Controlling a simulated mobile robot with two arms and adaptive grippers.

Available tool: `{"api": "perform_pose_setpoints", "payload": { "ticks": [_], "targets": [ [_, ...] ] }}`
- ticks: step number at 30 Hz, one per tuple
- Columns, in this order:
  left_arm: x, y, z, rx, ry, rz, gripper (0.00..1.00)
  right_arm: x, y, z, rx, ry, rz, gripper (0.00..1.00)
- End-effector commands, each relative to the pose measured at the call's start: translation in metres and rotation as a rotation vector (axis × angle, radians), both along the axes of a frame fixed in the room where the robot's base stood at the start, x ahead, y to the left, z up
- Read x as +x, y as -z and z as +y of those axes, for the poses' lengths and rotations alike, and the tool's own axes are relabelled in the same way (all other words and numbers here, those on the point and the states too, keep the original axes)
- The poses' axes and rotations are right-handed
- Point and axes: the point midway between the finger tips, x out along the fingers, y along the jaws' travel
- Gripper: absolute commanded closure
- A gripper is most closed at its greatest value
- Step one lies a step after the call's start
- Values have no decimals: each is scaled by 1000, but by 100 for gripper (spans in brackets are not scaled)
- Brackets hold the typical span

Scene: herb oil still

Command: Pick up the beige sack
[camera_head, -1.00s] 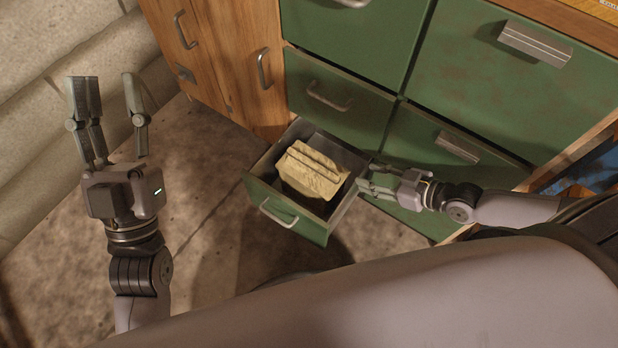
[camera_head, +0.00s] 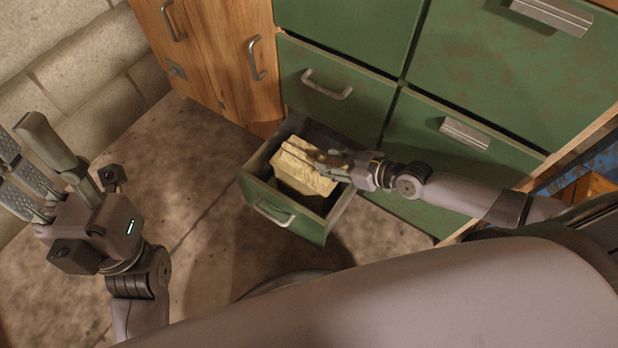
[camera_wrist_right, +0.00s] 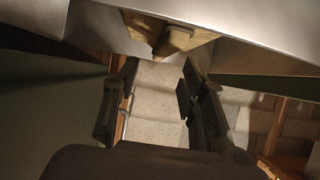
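The beige sack (camera_head: 303,172) lies in the open green bottom drawer (camera_head: 262,196). It looks crumpled, with a folded top. My right gripper (camera_head: 325,162) reaches over the drawer's right wall and overlaps the sack's upper right part in the head view. In the right wrist view its fingers (camera_wrist_right: 158,82) are spread, with nothing between them. There the sack (camera_wrist_right: 168,38) shows at the top, beyond the fingertips. Whether the fingers touch it I cannot tell. My left gripper (camera_head: 35,165) is open and empty at the far left, away from the drawer.
Green drawer fronts (camera_head: 345,30) with metal handles rise behind and right of the open drawer. A wooden cabinet (camera_head: 222,50) stands to its left. The stone floor (camera_head: 190,165) is clear left of the drawer.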

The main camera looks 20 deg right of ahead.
Motion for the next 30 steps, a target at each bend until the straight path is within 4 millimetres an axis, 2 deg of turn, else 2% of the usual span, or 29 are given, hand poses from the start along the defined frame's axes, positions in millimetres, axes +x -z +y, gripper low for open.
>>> {"api": "perform_pose_setpoints", "payload": {
  "ticks": [7, 13, 22, 30],
  "targets": [
    [0, 12, 0, 1, 0, 4, 60, 14, 15, 15, 4, 1, -1, 61],
    [4, 2, -1, 4, -3, -43, 60, 31, 28, 30, 1, 0, -2, 61],
    [5, 0, -2, 5, -3, -45, 60, 35, 29, 32, -1, 0, 0, 61],
    [5, 0, -2, 5, -3, -45, 60, 35, 29, 32, -1, 0, 0, 79]
  ]
}}
